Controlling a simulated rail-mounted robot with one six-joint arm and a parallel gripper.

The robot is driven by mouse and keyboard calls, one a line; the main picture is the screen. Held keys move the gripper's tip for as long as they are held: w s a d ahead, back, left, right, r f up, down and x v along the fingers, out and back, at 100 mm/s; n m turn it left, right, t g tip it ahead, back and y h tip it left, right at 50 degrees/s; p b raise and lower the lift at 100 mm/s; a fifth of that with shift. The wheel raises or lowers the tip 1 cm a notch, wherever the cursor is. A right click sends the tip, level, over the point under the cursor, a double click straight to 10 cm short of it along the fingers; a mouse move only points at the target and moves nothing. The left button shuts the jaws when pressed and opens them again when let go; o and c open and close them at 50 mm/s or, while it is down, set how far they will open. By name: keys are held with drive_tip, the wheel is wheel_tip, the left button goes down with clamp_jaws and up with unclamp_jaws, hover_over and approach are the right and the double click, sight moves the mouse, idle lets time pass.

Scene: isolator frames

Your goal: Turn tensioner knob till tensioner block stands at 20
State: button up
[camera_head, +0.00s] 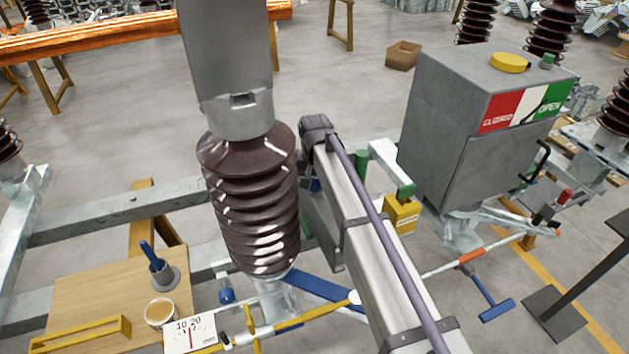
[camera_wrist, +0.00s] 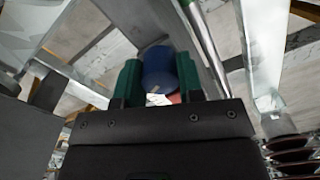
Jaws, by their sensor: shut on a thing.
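In the wrist view, my gripper (camera_wrist: 158,82) has its two green fingers on either side of a round blue knob (camera_wrist: 158,62), shut on it. I take this for the tensioner knob. A small red and a white patch show just below the knob, too little to read. In the head view my arm crosses the middle and hides most of the area around my gripper; I cannot make out the fingers there. A white scale card (camera_head: 181,340) marked 10 and 20, with a red line, shows at the bottom left. I cannot tell where the tensioner block stands.
A brown ribbed insulator (camera_head: 250,215) stands close left of my arm. A grey cabinet (camera_head: 440,130) with CLOSED and OPEN labels stands to the right. A yellow box (camera_head: 402,214) sits between. In the wrist view, metal beams (camera_wrist: 262,60) flank the knob.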

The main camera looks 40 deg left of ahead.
sight(315, 180)
drive_tip(key=o, duration=0.9)
wheel_tip(315, 180, up, 11)
drive_tip(key=p, duration=1.1)
drive_tip(key=shift+f, duration=0.1)
